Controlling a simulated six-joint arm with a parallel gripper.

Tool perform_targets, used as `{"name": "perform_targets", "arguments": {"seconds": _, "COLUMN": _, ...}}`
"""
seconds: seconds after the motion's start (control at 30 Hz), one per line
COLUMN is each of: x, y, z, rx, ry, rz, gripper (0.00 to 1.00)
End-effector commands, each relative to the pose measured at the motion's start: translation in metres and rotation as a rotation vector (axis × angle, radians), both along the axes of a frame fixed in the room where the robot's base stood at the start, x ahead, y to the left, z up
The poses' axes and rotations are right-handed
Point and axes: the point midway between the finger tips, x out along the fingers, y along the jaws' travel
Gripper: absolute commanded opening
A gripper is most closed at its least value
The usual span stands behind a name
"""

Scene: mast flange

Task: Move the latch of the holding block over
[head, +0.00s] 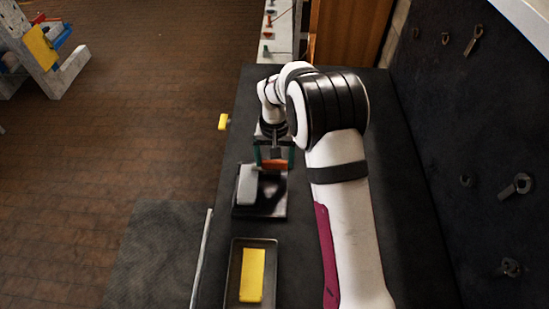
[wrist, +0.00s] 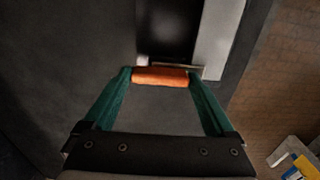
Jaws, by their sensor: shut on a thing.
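The holding block (head: 246,186) stands on the dark bench, with a pale grey part at its left and a dark base. It also shows at the top of the wrist view (wrist: 221,38). An orange bar, seemingly the latch's grip (wrist: 160,80), lies at the block's near edge in the wrist view and its far edge in the head view. My gripper (wrist: 160,73) has teal fingers shut on the ends of this bar. In the head view, my gripper (head: 273,164) is just beyond the block. The latch's joint with the block is hidden.
A dark tray (head: 232,272) holding a yellow block (head: 252,274) sits nearer on the bench. A small yellow thing (head: 223,122) is at the bench's left edge. A dark wall with hanging tools (head: 518,187) stands at right, and my arm covers much of the bench's right side.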

Motion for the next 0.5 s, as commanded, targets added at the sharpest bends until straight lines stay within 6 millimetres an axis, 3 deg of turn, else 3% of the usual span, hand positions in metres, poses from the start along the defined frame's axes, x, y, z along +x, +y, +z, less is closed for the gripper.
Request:
{"name": "perform_targets", "arguments": {"seconds": 0.17, "x": 0.0012, "y": 0.0005, "z": 0.001, "rx": 0.002, "ry": -0.004, "rz": -0.002, "gripper": 0.34}}
{"name": "perform_targets", "arguments": {"seconds": 0.2, "x": 0.0012, "y": 0.0004, "z": 0.001, "rx": 0.002, "ry": -0.004, "rz": -0.002, "gripper": 0.95}}
{"name": "perform_targets", "arguments": {"seconds": 0.23, "x": 0.0012, "y": 0.0004, "z": 0.001, "rx": 0.002, "ry": -0.004, "rz": -0.001, "gripper": 1.0}}
{"name": "perform_targets", "arguments": {"seconds": 0.5, "x": 0.0006, "y": 0.0002, "z": 0.0025, "rx": 0.001, "ry": -0.002, "rz": -0.001, "gripper": 1.0}}
